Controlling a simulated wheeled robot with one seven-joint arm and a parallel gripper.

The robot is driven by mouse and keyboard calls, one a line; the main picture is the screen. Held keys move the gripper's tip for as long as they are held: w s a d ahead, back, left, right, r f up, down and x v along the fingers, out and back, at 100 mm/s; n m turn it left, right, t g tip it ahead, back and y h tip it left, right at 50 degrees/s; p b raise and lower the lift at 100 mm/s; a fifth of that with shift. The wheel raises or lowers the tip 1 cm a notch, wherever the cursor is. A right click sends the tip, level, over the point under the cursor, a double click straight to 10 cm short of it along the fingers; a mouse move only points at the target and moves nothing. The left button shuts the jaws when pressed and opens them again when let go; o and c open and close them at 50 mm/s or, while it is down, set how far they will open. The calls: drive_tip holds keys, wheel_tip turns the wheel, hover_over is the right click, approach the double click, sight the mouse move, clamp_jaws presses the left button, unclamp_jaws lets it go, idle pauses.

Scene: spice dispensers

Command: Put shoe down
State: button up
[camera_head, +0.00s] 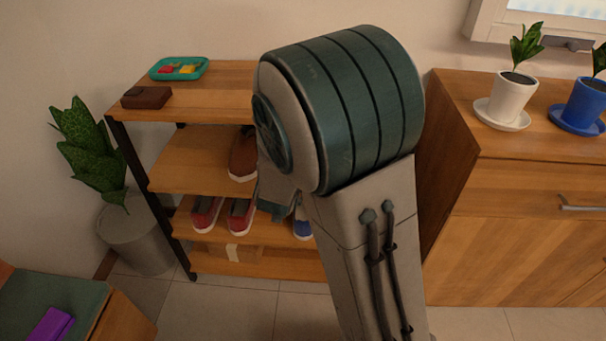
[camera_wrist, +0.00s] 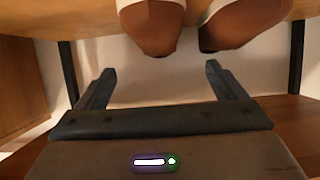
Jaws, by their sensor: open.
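Two brown shoes stand side by side on a wooden shelf board. In the wrist view the left one (camera_wrist: 152,28) and the right one (camera_wrist: 238,24) show at the top edge, toes toward my gripper and white soles against the board, so this view looks upside down. In the head view one brown shoe (camera_head: 242,157) shows on the middle board; my arm hides the other. My gripper (camera_wrist: 160,82) is open and empty, its fingers spread apart and clear of the shoes. In the head view my arm mostly hides it.
The shoe rack (camera_head: 190,155) has red shoes (camera_head: 207,213) and a blue shoe (camera_head: 302,229) on a lower board. A teal tray (camera_head: 180,69) and brown box (camera_head: 146,97) sit on top. A potted plant (camera_head: 135,240) stands left, a wooden cabinet (camera_head: 520,185) right.

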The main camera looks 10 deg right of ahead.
drive_tip(key=s+d+r+n+g+y, duration=0.1)
drive_tip(key=s+g, duration=0.4)
drive_tip(key=s, duration=0.8)
drive_tip(key=s+d+r+n+g+y, duration=0.1)
drive_tip(key=s+g, duration=0.5)
drive_tip(key=s, duration=0.6)
drive_tip(key=shift+s+d+r+n+y, duration=0.2)
drive_tip(key=shift+s+d+n+y, duration=0.2)
drive_tip(key=shift+d+n+y, duration=0.35)
drive_tip(key=shift+a, duration=0.1)
wheel_tip(320, 180, up, 33)
drive_tip(key=t+p, duration=0.1)
drive_tip(key=p, duration=2.9)
drive_tip(key=shift+d, duration=0.25)
drive_tip(key=shift+w, duration=0.1)
